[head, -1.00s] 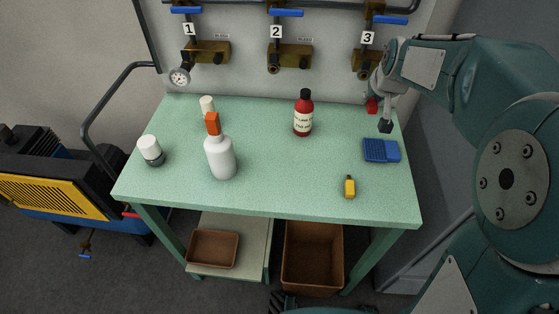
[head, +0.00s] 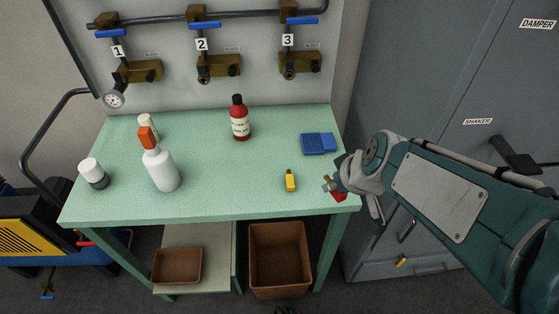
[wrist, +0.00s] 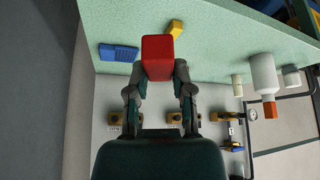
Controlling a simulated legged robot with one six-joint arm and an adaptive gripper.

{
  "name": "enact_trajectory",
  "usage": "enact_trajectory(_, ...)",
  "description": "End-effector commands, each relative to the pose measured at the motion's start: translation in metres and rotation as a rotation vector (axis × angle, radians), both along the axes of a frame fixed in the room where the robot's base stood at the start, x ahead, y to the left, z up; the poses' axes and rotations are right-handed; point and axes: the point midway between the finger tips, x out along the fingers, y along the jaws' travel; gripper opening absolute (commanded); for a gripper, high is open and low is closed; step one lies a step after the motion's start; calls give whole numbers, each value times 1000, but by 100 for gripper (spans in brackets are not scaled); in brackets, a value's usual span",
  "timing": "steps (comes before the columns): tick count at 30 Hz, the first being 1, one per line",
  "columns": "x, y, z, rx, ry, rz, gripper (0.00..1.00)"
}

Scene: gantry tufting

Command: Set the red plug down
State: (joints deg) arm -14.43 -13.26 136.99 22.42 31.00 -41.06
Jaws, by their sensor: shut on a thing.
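The red plug (head: 339,196) is held at the front right corner of the green table (head: 215,195). In the wrist view the red plug (wrist: 157,57) sits between both fingers. My gripper (head: 336,188) is shut on it, and it also shows in the wrist view (wrist: 158,75). My arm comes in from the right. Part of the plug is hidden by my gripper in the head view. I cannot tell whether the plug touches the table top.
A red bottle (head: 240,118), white orange-capped bottle (head: 161,169) and white jar (head: 94,173) stand farther left. Grey cabinets (head: 440,130) stand right of the table. The front middle is clear.

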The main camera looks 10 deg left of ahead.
Motion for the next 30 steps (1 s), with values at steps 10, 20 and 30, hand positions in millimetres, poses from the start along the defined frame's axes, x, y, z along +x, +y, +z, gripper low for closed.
enact_trajectory(10, 43, -3, -19, 4, 3, -3, 0)
enact_trajectory(20, 96, 5, -47, 2, 6, -2, 0)
enact_trajectory(30, 132, 8, -90, 4, 2, -2, 0)
